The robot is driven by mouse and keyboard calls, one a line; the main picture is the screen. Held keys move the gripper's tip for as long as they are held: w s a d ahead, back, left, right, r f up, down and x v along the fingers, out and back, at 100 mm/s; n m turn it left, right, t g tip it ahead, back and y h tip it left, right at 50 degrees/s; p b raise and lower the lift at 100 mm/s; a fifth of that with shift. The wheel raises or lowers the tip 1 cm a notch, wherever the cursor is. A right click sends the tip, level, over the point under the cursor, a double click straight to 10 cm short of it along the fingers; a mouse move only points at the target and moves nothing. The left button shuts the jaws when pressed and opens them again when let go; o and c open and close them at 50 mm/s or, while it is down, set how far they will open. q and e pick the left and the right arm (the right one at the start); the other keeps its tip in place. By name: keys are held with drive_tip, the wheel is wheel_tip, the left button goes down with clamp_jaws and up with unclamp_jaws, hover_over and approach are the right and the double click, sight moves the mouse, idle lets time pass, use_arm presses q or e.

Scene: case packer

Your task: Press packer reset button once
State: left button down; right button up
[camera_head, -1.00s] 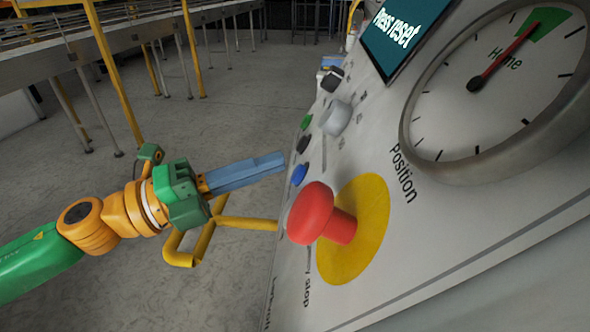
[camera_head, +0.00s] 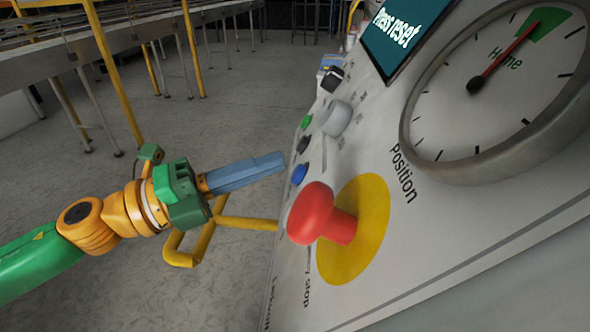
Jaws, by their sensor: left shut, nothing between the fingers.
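The packer control panel (camera_head: 420,240) fills the right side of the head view, seen at a steep slant. A blue button (camera_head: 299,174) sits on it, with a black button (camera_head: 303,144) and a green button (camera_head: 306,121) beyond. No label naming the reset button is readable beside them. The screen (camera_head: 405,32) reads "Press reset". My left gripper (camera_head: 280,162) is shut and empty. Its blue fingers point at the panel, with the tips close to the blue and black buttons. I cannot tell whether they touch. My right gripper is not in view.
A large red emergency stop knob (camera_head: 311,212) on a yellow disc (camera_head: 366,232) juts out near the fingers. A grey knob (camera_head: 335,118) and a black switch (camera_head: 333,78) lie further along. A dial (camera_head: 500,95) points to "Home". Yellow rails (camera_head: 247,223) run behind the gripper.

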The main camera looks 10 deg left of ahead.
use_arm(q)
drive_tip(key=shift+d, duration=0.1)
drive_tip(key=shift+d+f, duration=0.2)
drive_tip(key=shift+d, duration=0.05)
drive_tip(key=shift+d+f+p, duration=0.2)
drive_tip(key=shift+d+p, duration=0.15)
drive_tip(key=shift+p, duration=0.1)
idle(0.7)
drive_tip(key=shift+a, duration=0.1)
drive_tip(key=shift+a+r, duration=0.4)
drive_tip(key=shift+a, duration=0.15)
drive_tip(key=shift+b, duration=0.3)
drive_tip(key=shift+s+a+r+b, duration=0.1)
drive_tip(key=shift+a+r+b, duration=0.45)
drive_tip(key=shift+a, duration=0.55)
drive_tip(key=shift+a+r+b, duration=0.25)
drive_tip(key=shift+a+r, duration=0.45)
drive_tip(key=shift+a, duration=0.35)
